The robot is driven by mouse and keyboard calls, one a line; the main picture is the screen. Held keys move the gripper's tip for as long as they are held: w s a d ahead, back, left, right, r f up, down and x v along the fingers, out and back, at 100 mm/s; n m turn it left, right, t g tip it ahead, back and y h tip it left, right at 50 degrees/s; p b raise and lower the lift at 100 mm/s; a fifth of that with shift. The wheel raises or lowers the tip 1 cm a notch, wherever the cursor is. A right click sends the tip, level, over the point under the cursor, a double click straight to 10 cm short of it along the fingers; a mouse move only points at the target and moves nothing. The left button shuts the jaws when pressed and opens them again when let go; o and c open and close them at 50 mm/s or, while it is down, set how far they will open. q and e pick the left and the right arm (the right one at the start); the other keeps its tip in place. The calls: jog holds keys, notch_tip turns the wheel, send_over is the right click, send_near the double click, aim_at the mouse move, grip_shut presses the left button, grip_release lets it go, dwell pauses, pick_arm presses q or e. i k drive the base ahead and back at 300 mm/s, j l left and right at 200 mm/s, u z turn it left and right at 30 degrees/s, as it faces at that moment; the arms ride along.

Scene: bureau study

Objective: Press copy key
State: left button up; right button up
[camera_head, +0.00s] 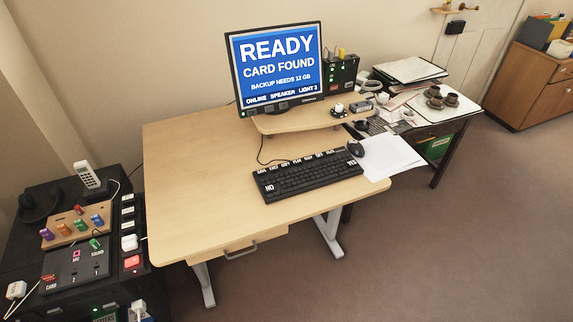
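A black keyboard (308,180) lies on the light wood desk, in front of the monitor. Its back row has several keys with small white labels; one near the left part of that row seems to read COPY (285,165), but the print is tiny. Larger NO and YES labels mark its front left and right ends. The monitor (276,66) shows a blue screen reading "READY", "CARD FOUND" and "BACKUP NEEDS 12 GB". Neither of my grippers can be seen in the head view.
A mouse (355,149) and white papers (388,160) lie right of the keyboard. The desk (195,180) is bare on its left. A black cabinet with control panels (75,265) stands at left. A cluttered side table (455,113) stands behind right.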

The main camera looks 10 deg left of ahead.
aim_at(286, 165)
jog(key=i+l+u, duration=0.4)
jog(key=i+l, duration=0.35)
jog(key=i, duration=0.15)
